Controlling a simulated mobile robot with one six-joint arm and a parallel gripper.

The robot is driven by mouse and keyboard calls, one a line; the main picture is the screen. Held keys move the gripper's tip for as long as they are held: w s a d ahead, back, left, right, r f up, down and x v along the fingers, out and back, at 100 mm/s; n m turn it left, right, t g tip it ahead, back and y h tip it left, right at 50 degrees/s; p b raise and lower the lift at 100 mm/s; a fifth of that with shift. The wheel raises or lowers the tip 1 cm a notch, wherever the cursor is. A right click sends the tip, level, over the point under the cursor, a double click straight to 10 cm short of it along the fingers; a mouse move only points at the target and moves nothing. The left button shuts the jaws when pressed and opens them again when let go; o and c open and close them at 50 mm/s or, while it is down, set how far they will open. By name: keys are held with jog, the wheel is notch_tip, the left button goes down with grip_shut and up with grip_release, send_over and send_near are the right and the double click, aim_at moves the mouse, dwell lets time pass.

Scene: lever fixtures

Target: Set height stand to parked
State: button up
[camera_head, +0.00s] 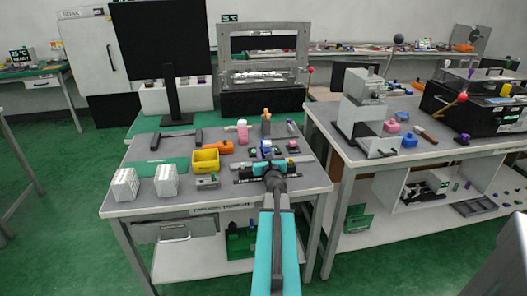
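No label that I can read names the height stand. A grey upright stand (362,112) with a column and a flat base is on the right table, and it may be the height stand. A large grey frame fixture (264,50) on a black base stands behind the left table, with a red-ball lever (310,69) at its right side. My teal arm reaches up from the bottom centre. My gripper (273,172) is over the front right of the left table, apart from both fixtures. Its fingers are too small and dark to read.
A black machine (480,108) with a red-ball lever (462,97) stands on the right table. A dark monitor (161,38) rises at the back left. Green floor is clear at left.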

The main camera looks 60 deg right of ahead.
jog(key=shift+s, duration=0.1)
jog(key=shift+b+v, duration=0.5)
jog(key=shift+v, duration=2.15)
jog(key=v, duration=0.3)
jog(key=shift+a+r+p, duration=0.1)
jog(key=shift+p, duration=0.3)
jog(key=shift+r+p, duration=0.1)
jog(key=shift+p, duration=1)
jog(key=shift+s+a+p, duration=0.15)
jog(key=shift+a+p, duration=0.1)
jog(key=shift+p, duration=0.95)
jog(key=p+v, duration=0.2)
jog(key=p, duration=0.4)
jog(key=shift+d, duration=0.15)
jog(key=shift+p+v, duration=1.45)
